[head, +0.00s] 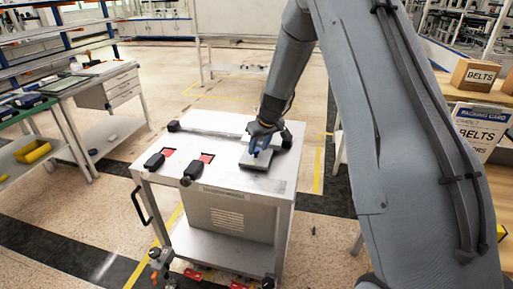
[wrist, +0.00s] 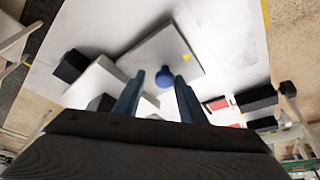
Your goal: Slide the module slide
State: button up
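The module slide looks like a flat grey plate (head: 262,164) on the white cart top (head: 225,178), with a small yellow triangle at one edge. In the wrist view the plate (wrist: 168,51) carries a round blue knob (wrist: 164,77). My gripper (head: 259,146) is low over the plate in the head view. In the wrist view my gripper (wrist: 160,84) is open, its two blue-grey fingers apart with the knob showing between their tips. A gap shows on the left of the knob. I cannot tell whether the right finger touches it.
A pale rail with black end blocks (head: 173,126) runs along the cart's back. Two black pieces, one at the left (head: 155,161), stand by red patches on the cart top. A workbench (head: 98,85) is at the left. A BELTS box (head: 475,75) is at the right.

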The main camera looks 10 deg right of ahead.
jog(key=shift+o, duration=0.2)
jog(key=shift+a, duration=0.15)
jog(key=shift+s, duration=0.1)
jog(key=shift+r, duration=0.25)
jog(key=a+b+v, duration=0.1)
jog(key=v, duration=0.6)
jog(key=shift+d+b, duration=0.4)
jog(key=shift+d, duration=0.15)
jog(key=shift+r, duration=0.15)
jog(key=s+m+g+h, duration=0.1)
jog(key=s+m+g, duration=0.2)
jog(key=s, duration=3.1)
jog(key=shift+m, duration=0.3)
